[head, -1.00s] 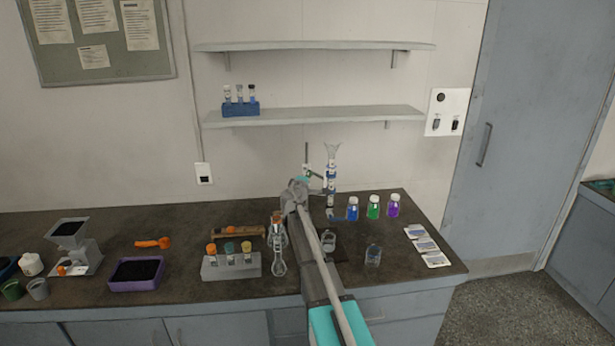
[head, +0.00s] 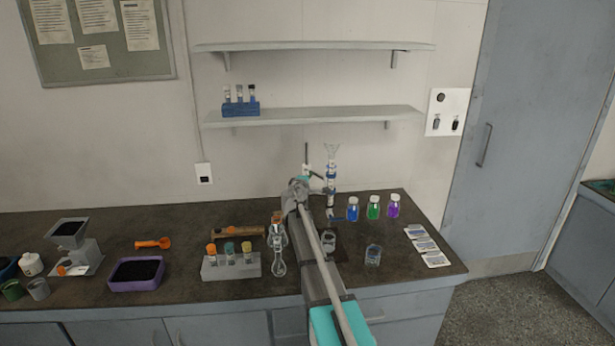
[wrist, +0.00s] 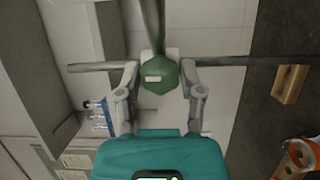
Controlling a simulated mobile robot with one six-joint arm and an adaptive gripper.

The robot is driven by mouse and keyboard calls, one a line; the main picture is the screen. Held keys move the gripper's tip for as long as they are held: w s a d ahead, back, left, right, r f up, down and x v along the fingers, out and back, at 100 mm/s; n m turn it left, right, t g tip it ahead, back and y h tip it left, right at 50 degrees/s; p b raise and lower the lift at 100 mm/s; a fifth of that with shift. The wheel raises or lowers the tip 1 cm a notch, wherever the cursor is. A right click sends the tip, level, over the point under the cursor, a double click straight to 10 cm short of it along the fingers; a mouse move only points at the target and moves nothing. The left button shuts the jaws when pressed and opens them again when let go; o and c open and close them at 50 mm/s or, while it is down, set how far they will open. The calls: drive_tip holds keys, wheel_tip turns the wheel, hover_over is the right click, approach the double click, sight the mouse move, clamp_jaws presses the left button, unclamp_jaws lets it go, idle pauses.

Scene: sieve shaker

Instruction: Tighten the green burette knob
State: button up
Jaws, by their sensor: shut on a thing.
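The green knob (wrist: 159,75) shows at the centre of the wrist view, with a small pale mark on its face. My gripper (wrist: 160,68) has one finger on each side of it and is shut on it. In the head view the burette (head: 331,178) stands upright at the back of the bench, with a clear funnel top. A thin stand rod (head: 306,155) rises to its left. My gripper end is beside the stand in the head view, where my own arm hides much of the contact with the knob.
Blue (head: 352,210), green (head: 374,208) and purple (head: 393,207) bottles stand right of the burette. A shelf (head: 315,117) is above.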

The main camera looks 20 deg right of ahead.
drive_tip(key=shift+r+m+y+p, duration=0.2)
drive_tip(key=shift+m+y+p, duration=0.2)
drive_tip(key=shift+m+p, duration=0.35)
drive_tip(key=shift+f+m+g+y+p, duration=0.15)
drive_tip(key=shift+m+g+y+p, duration=0.4)
drive_tip(key=shift+m, duration=0.6)
drive_tip(key=o, duration=1.2)
drive_tip(key=shift+c, duration=0.2)
drive_tip(key=shift+f, duration=0.1)
